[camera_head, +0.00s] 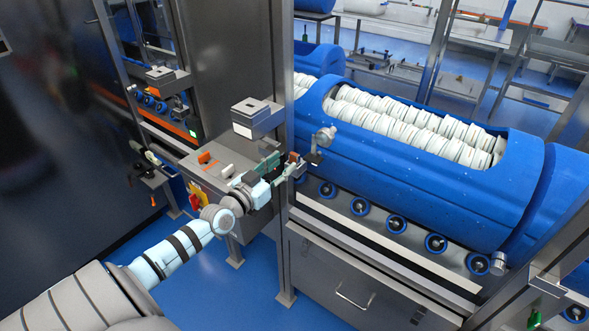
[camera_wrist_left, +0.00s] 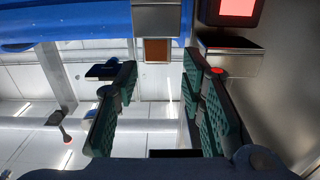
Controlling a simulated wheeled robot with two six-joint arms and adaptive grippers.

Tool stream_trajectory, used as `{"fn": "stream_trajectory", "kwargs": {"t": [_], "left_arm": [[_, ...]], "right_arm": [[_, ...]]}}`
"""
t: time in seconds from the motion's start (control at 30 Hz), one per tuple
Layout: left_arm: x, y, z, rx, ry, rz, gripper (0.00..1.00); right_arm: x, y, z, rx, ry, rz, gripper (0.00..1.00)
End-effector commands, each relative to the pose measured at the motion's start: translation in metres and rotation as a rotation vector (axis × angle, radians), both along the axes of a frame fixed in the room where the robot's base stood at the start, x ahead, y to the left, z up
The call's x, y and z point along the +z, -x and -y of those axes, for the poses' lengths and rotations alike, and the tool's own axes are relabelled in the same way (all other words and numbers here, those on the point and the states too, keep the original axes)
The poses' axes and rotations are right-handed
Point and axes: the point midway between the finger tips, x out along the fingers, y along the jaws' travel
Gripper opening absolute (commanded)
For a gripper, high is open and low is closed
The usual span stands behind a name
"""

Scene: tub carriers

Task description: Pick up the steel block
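My left gripper (camera_head: 280,170) reaches in beside the steel post, close to the blue drum. In the left wrist view its two green-padded fingers (camera_wrist_left: 158,110) stand apart with nothing clamped between them. Ahead of them, a grey metal block (camera_wrist_left: 157,18) shows at the top, with a brown square face (camera_wrist_left: 157,51) below it. A small metal fitting (camera_head: 322,140) with a round end sits just right of the gripper in the head view. I cannot tell for certain which piece is the steel block. My right gripper is not in view.
The blue drum (camera_head: 410,165) holds rows of white discs and rests above several rollers (camera_head: 397,222). A steel post (camera_head: 285,225) stands right by my left gripper. A grey cabinet (camera_head: 222,160) lies behind it. Blue floor (camera_head: 225,280) is free below.

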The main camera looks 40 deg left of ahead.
Motion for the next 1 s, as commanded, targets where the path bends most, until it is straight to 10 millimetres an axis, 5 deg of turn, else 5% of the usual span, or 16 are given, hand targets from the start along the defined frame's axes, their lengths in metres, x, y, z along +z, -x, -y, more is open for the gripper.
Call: {"fn": "stream_trajectory", "kwargs": {"t": [0.33, 0.57, 0.83, 1.0], "left_arm": [[0.000, -0.053, 0.002, 0.001, 0.003, 0.001, 0.37], [0.004, -0.061, 0.002, -0.001, 0.000, -0.003, 0.37], [0.004, -0.060, 0.002, -0.001, -0.001, -0.003, 0.00], [0.004, -0.060, 0.002, -0.001, -0.001, -0.001, 0.00]], "right_arm": [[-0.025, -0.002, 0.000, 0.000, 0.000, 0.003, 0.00], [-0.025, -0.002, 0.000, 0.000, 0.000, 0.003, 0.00], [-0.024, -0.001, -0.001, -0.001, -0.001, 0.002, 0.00], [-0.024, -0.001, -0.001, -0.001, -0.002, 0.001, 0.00]]}}
